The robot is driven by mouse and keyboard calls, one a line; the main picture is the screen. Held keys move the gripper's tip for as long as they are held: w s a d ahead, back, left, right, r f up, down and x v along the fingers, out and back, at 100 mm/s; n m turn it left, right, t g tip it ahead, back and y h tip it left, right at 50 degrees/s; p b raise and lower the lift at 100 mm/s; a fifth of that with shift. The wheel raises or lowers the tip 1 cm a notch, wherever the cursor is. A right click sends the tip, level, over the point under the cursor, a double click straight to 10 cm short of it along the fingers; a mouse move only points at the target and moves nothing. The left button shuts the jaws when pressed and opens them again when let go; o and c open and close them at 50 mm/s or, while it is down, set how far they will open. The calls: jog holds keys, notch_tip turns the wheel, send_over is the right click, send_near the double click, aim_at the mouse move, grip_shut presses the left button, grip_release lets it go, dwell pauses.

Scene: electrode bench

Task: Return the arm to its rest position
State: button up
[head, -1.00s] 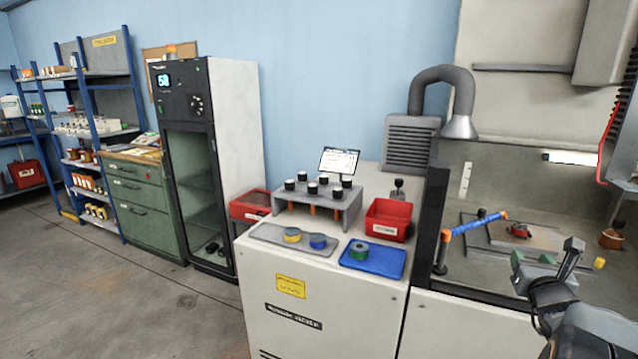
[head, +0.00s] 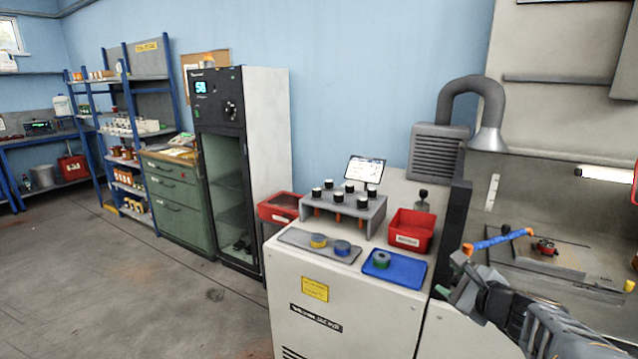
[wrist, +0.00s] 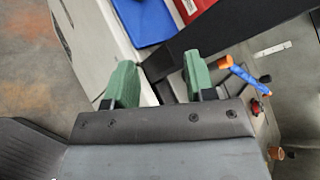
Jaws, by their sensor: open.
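My gripper (head: 456,283) is at the lower right of the head view, in front of the dark post and low beside the right end of the white cabinet. In the wrist view its two green fingers (wrist: 160,82) stand wide apart with nothing between them. My arm runs from the gripper to the lower right corner of the head view. The blue tray (head: 408,272) lies on the cabinet top, left of and above the gripper, and its edge also shows in the wrist view (wrist: 143,20).
The white cabinet (head: 360,320) carries a grey tray (head: 300,237), a rack of black-capped items (head: 340,212) and a red bin (head: 412,228). A dark post (head: 455,225) and a blue bar with orange ends (head: 498,241) are close to my gripper. Open floor (head: 150,300) lies at left.

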jog(key=s+a+n+g+y+p, duration=0.2)
jog(key=s+a+n+g, duration=0.2)
jog(key=a+n, duration=0.5)
jog(key=s+a+n+g+h+p, duration=0.3)
jog(key=s+n+g+h+p, duration=0.2)
jog(key=s+n, duration=0.6)
jog(key=n+g, duration=0.1)
jog(key=n, duration=0.3)
jog(key=shift+s+a+f+h, duration=0.25)
jog(key=shift+s+a+h, duration=0.05)
jog(key=shift+s, duration=0.05)
